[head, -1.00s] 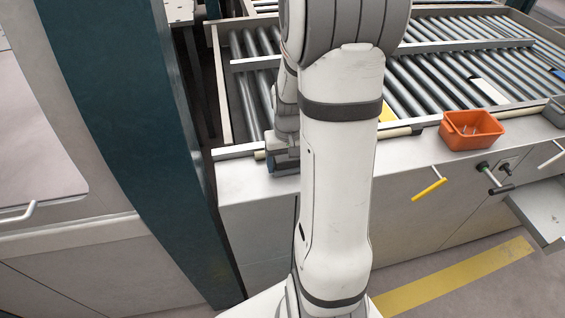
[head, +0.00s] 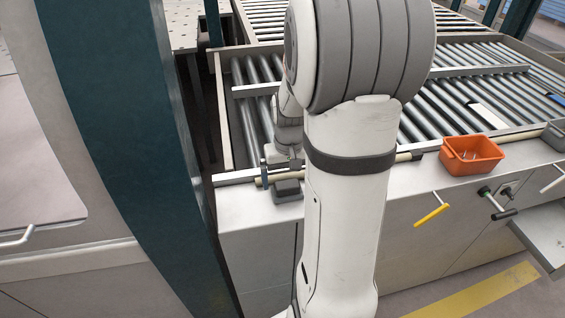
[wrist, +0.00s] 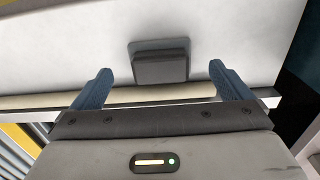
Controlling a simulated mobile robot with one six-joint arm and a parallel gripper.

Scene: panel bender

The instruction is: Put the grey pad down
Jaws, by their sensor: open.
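The grey pad (head: 287,191) rests on the pale ledge (head: 240,204) in front of the roller bed, at its left end. In the wrist view the pad (wrist: 160,66) is a dark grey block on a wider flat base. My gripper (wrist: 161,80) is open and empty, with its blue fingers wide apart on either side of the pad and clear of it. In the head view my gripper (head: 277,172) is just above and behind the pad, partly hidden by my arm.
A cream rod (head: 400,157) runs along the ledge behind the pad. An orange bin (head: 470,155) with small parts stands further right. A yellow handle (head: 431,215) sticks out from the front. A dark teal post (head: 125,120) rises close on the left.

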